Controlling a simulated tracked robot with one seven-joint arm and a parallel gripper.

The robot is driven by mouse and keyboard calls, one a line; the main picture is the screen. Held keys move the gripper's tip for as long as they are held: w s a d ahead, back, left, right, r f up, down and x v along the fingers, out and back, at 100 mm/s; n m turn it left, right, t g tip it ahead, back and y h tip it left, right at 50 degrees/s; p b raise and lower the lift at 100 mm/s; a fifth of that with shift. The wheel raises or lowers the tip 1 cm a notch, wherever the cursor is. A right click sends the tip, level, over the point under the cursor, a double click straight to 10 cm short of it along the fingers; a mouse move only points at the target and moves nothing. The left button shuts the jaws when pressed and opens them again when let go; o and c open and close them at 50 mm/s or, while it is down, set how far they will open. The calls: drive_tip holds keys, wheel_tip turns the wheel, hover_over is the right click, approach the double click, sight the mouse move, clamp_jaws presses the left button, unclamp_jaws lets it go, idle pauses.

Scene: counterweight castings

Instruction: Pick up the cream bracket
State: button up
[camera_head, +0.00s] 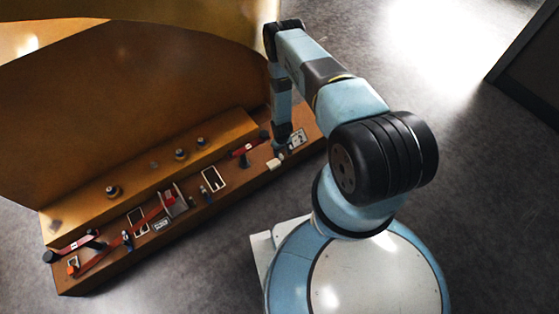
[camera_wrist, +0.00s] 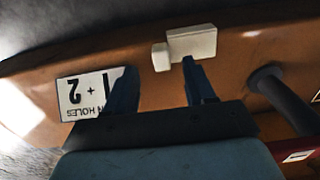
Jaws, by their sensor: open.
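The cream bracket (camera_wrist: 193,42) is a pale block with a smaller step at its left, lying on the brown surface in the wrist view. It also shows small in the head view (camera_head: 274,164), near the ledge's front edge. In the head view my gripper (camera_head: 281,148) is low over the ledge, just beside the bracket.
A white card (camera_wrist: 88,94) reading "HOLES 1 + 2" lies left of the bracket. A dark post (camera_wrist: 284,98) stands to its right, with a red strip (camera_wrist: 300,154) below. The brown ledge (camera_head: 105,274) holds several straps, frames and small fittings farther left. Grey floor lies in front.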

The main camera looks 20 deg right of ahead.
sight(281, 156)
drive_tip(key=shift+w+f, duration=0.1)
drive_tip(key=shift+f, duration=2.45)
drive_tip(key=shift+c, duration=0.3)
clamp_jaws()
